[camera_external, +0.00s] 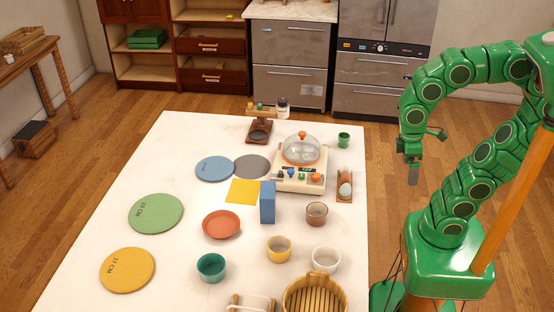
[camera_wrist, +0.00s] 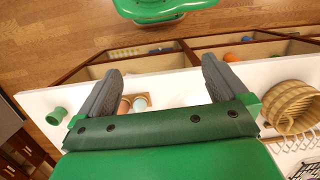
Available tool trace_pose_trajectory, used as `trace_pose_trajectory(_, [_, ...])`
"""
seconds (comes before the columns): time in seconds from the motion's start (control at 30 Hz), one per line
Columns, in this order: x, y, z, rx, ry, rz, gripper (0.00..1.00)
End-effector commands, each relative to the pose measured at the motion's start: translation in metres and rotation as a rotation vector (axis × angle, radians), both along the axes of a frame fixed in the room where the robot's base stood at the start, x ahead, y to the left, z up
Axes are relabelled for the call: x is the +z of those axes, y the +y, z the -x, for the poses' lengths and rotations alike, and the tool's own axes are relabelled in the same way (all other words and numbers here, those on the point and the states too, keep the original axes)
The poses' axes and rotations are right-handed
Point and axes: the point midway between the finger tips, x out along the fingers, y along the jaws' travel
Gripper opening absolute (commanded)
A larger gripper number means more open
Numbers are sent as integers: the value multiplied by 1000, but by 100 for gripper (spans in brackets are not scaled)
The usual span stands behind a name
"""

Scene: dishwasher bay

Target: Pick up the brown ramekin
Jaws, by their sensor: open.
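The brown ramekin (camera_external: 317,213) stands upright on the white table, right of the blue block and behind the white bowl. My gripper (camera_external: 413,172) hangs beyond the table's right edge, above the floor, well apart from the ramekin. In the wrist view my gripper (camera_wrist: 160,85) has its two fingers wide apart with nothing held.
Near the ramekin stand a yellow cup (camera_external: 279,249), a white bowl (camera_external: 326,260), an egg on a wooden holder (camera_external: 345,189) and a blue block (camera_external: 267,203). A slatted basket (camera_external: 315,298) stands at the front. A cooker-like device (camera_external: 300,178) stands behind.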

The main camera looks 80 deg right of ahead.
Motion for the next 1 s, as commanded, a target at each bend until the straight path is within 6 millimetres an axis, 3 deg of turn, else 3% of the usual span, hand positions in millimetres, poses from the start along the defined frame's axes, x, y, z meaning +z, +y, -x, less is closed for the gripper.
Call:
trace_pose_trajectory(0.37, [-3, 26, -42, 306, -20, -234, 100])
trace_pose_trajectory(0.63, [-1, 42, -97, 624, -156, -515, 100])
trace_pose_trajectory(0.87, [3, 39, -148, 851, -378, -731, 100])
trace_pose_trajectory(1.0, [5, 27, -181, 958, -557, -822, 100])
